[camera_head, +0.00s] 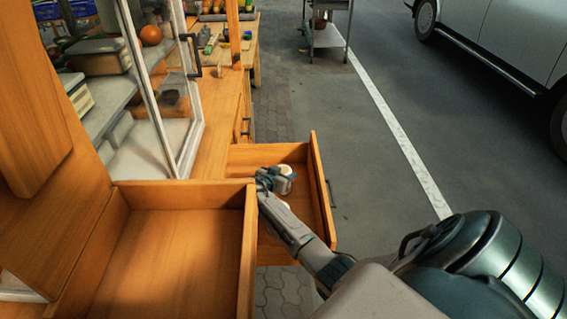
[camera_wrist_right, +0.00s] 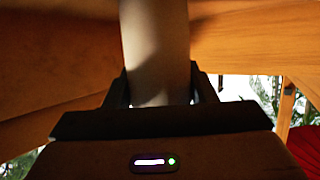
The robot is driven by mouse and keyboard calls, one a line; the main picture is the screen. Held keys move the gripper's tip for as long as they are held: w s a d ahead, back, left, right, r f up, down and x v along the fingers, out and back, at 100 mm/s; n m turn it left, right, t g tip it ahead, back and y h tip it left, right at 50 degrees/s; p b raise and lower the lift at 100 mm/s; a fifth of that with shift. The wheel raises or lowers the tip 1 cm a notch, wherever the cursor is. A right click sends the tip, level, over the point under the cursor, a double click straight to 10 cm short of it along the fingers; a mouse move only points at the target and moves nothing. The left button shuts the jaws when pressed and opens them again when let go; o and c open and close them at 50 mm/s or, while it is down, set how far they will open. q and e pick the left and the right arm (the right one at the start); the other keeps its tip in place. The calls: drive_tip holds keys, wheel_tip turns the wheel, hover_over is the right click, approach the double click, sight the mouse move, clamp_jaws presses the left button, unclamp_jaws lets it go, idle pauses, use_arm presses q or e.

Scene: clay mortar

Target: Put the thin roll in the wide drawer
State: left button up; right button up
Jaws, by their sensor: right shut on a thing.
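My right gripper (camera_head: 272,180) reaches into the farther open wooden drawer (camera_head: 321,190). In the right wrist view its fingers (camera_wrist_right: 165,95) are shut on a pale smooth roll (camera_wrist_right: 155,45) that stands between them. In the head view a small white end, likely of this roll (camera_head: 287,171), shows beside the fingers, and the gripper hides the rest. A nearer, larger open drawer (camera_head: 175,245) is empty where I see it. I cannot tell for sure which drawer is the wide one. My left gripper is not in view.
The nearer drawer's side wall (camera_head: 248,250) stands between the two drawers. A glass cabinet door (camera_head: 150,90) stands ajar behind. Paved floor (camera_head: 390,180) is free at the right, with a parked car (camera_head: 500,40) beyond.

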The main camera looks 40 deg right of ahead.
drive_tip(key=o, duration=1)
drive_tip(key=shift+c, duration=0.2)
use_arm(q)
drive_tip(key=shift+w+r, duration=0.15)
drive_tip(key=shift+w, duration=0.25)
use_arm(e)
drive_tip(key=shift+a, duration=0.3)
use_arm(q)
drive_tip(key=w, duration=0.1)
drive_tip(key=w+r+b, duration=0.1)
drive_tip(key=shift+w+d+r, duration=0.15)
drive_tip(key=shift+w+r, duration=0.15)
use_arm(e)
drive_tip(key=v, duration=0.7)
drive_tip(key=shift+s+r, duration=0.1)
drive_tip(key=shift+r, duration=0.05)
